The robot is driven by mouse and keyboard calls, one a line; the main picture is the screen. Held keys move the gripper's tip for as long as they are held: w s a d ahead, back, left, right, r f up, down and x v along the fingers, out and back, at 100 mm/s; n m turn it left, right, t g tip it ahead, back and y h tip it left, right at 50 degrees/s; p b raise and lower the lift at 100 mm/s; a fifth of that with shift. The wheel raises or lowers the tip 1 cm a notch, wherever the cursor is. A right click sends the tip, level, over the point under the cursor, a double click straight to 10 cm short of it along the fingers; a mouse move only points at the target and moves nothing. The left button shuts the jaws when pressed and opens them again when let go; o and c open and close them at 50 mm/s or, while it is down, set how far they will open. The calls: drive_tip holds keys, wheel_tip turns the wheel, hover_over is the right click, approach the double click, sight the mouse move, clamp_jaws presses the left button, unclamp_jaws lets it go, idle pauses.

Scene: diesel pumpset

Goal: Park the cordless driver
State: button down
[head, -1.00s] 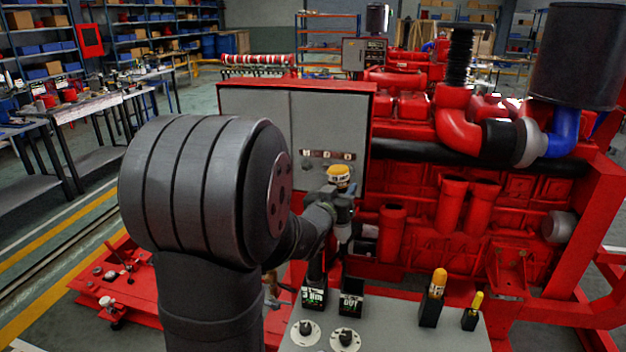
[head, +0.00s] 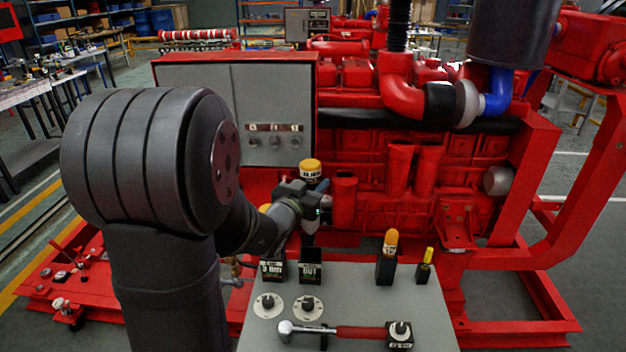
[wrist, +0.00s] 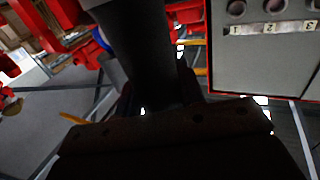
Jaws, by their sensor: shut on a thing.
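My gripper (head: 318,207) is shut on the cordless driver, which is upright with its yellow-banded end (head: 310,172) on top. The driver is directly above the black holster marked OUT (head: 310,274) in the head view. A narrow dark part shows between them; I cannot tell whether the driver's lower end is inside the holster. A second black holster, marked 3 Nm (head: 272,271), stands just left of it. In the wrist view a large dark body (wrist: 145,50), apparently the driver, fills the middle above the dark gripper (wrist: 165,125); the fingertips are not clear.
On the grey bench top (head: 360,296) lie a red-handled wrench (head: 358,332) and a black socket block (head: 400,336). An orange-handled tool (head: 390,244) and a yellow-handled tool (head: 427,258) stand in holders to the right. The grey panel (head: 272,110) and red engine (head: 430,160) stand behind.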

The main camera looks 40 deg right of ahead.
sight(307, 233)
drive_tip(key=shift+f, duration=6.75)
drive_tip(key=c, duration=0.9)
unclamp_jaws()
drive_tip(key=shift+o, duration=0.2)
drive_tip(key=v, duration=1.7)
drive_tip(key=shift+a, duration=0.2)
drive_tip(key=shift+s, duration=0.1)
drive_tip(key=x, duration=1.7)
drive_tip(key=shift+d, duration=0.2)
